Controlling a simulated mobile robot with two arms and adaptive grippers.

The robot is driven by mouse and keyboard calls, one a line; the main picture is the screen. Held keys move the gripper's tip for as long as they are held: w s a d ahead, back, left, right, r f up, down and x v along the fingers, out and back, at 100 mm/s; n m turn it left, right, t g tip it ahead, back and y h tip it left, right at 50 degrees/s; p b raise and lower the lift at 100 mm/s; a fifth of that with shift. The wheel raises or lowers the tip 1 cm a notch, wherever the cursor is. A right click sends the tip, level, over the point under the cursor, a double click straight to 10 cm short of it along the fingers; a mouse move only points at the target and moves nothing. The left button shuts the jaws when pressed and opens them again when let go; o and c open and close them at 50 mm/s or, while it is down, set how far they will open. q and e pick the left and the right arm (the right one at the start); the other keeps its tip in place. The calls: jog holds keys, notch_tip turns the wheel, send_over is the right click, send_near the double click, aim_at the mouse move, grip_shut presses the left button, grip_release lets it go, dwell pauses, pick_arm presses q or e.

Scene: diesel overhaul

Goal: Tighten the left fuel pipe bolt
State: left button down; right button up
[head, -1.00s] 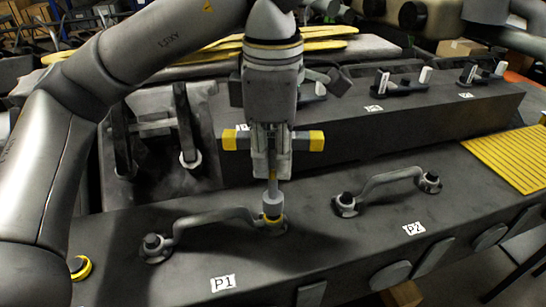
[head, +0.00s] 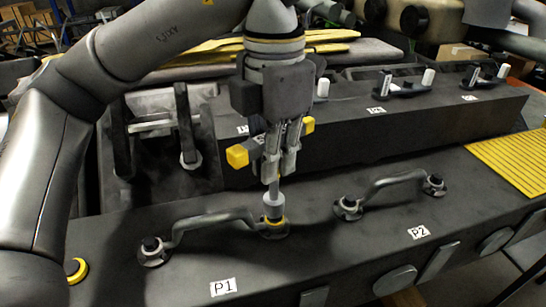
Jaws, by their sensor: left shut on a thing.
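My left gripper (head: 276,160) is shut on a socket tool with yellow-ended handles, a thin shaft and a grey socket (head: 273,205). The tool points down, and its socket sits over the right-hand bolt of the P1 fuel pipe (head: 205,217), inside a yellow ring (head: 274,223). The socket hides that bolt's head. The pipe's left bolt (head: 151,247) is uncovered, with a dark head on a grey flange. My right gripper is not in view.
The P2 pipe (head: 395,181) with two dark bolts stands to the right. Labels P1 (head: 223,287) and P2 (head: 419,232) mark the engine block. A yellow ribbed mat (head: 510,160) lies at the far right. A raised block (head: 350,130) stands behind the tool.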

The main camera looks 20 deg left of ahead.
pick_arm(q)
jog(key=shift+n, duration=0.6)
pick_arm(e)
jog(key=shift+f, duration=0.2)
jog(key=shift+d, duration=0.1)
pick_arm(q)
jog(key=shift+f, duration=0.15)
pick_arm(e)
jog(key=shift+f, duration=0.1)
